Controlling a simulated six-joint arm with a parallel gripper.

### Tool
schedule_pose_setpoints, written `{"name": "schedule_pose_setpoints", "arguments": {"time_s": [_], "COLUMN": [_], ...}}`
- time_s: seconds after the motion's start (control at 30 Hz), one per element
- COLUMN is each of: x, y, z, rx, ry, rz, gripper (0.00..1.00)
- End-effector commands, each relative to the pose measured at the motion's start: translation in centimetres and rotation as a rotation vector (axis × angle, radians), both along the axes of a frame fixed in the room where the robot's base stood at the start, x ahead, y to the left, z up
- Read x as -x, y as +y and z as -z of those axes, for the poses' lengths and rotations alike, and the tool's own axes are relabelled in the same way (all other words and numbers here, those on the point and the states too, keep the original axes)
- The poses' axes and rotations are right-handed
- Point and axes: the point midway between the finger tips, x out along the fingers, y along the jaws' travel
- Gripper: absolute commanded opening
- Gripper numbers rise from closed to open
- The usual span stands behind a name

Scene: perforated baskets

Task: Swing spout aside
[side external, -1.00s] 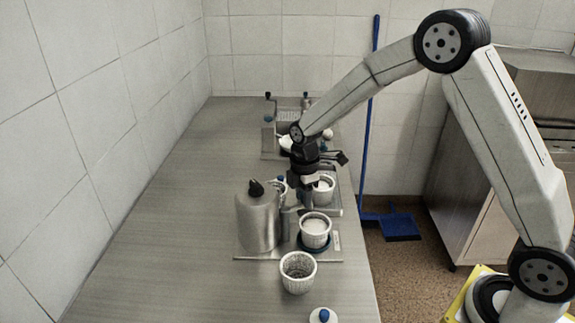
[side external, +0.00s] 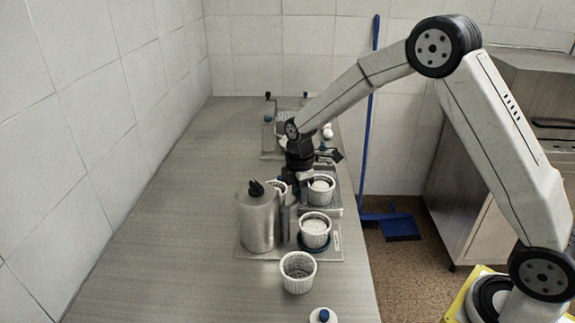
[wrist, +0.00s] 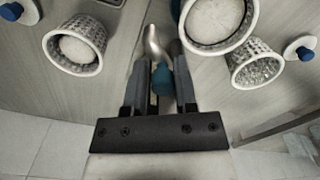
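The metal canister (side external: 258,222) with a black knob stands upright on a plate on the counter. Its spout side is on the right, partly hidden by my gripper (side external: 298,182). In the wrist view, a curved silver spout (wrist: 152,42) with a teal-blue part (wrist: 162,76) lies between the two fingers of my gripper (wrist: 162,60). The fingers are apart on either side of the blue part. I cannot tell whether they touch it.
A filled white perforated basket (side external: 315,233) stands right of the canister, with an empty one (side external: 298,272) in front. Another filled basket (side external: 320,190) is behind. A blue-topped white item (side external: 323,316) is at the front edge. The left counter is clear.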

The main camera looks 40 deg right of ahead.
Motion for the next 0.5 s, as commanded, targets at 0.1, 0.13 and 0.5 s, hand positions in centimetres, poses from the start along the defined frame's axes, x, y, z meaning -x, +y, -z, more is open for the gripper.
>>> {"name": "schedule_pose_setpoints", "arguments": {"time_s": [0.1, 0.13, 0.5], "x": [-0.4, -0.5, -1.4], "y": [0.1, 0.1, 0.3], "z": [0.0, 0.0, 0.0], "rx": [0.000, 0.000, 0.000], "ry": [0.000, 0.000, 0.000], "rz": [0.000, 0.000, 0.000], "gripper": [0.35, 0.35, 0.35]}}
